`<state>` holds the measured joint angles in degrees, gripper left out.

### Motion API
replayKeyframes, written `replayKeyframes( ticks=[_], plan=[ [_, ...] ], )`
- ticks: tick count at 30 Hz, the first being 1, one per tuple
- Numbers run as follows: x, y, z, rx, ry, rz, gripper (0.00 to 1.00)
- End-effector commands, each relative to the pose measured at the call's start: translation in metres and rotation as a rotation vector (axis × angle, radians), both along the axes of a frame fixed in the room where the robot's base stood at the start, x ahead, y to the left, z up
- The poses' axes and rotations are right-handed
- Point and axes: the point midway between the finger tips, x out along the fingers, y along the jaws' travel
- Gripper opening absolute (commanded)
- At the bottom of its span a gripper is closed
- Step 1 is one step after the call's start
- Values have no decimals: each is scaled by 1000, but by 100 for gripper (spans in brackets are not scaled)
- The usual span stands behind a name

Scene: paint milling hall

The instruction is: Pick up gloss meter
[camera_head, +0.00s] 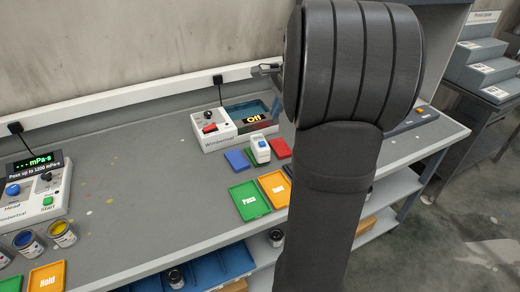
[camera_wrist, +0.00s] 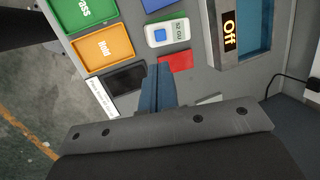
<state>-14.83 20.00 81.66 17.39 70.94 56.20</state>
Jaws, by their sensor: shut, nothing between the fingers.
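In the wrist view the gloss meter (camera_wrist: 168,33) shows a small lit display beside the blue button. My gripper (camera_wrist: 156,70) is shut and empty, its blue-grey fingers over the bench beside the red panel, apart from the gloss meter in the picture.
A green Pass tray (camera_head: 249,201) and an orange Hold tray (camera_head: 274,189) lie in front of the meter. A white instrument (camera_head: 215,129) with an "Off" display stands behind it. Paint cans (camera_head: 62,232) and a viscosity unit (camera_head: 38,192) stand left. The bench between is clear.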

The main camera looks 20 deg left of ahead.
Motion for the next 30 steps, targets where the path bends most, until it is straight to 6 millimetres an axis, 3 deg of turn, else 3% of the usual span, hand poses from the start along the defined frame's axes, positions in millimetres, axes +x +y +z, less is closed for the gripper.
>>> replayKeyframes(
  ticks=[5, 6, 21, 30],
  plan=[
    [0, 0, 0, 0, 0, 0, 0],
    [0, 0, 0, 0, 0, 0, 4],
    [0, 0, 0, 0, 0, 0, 100],
    [-1, 3, -1, -15, -13, 53, 100]
  ],
)
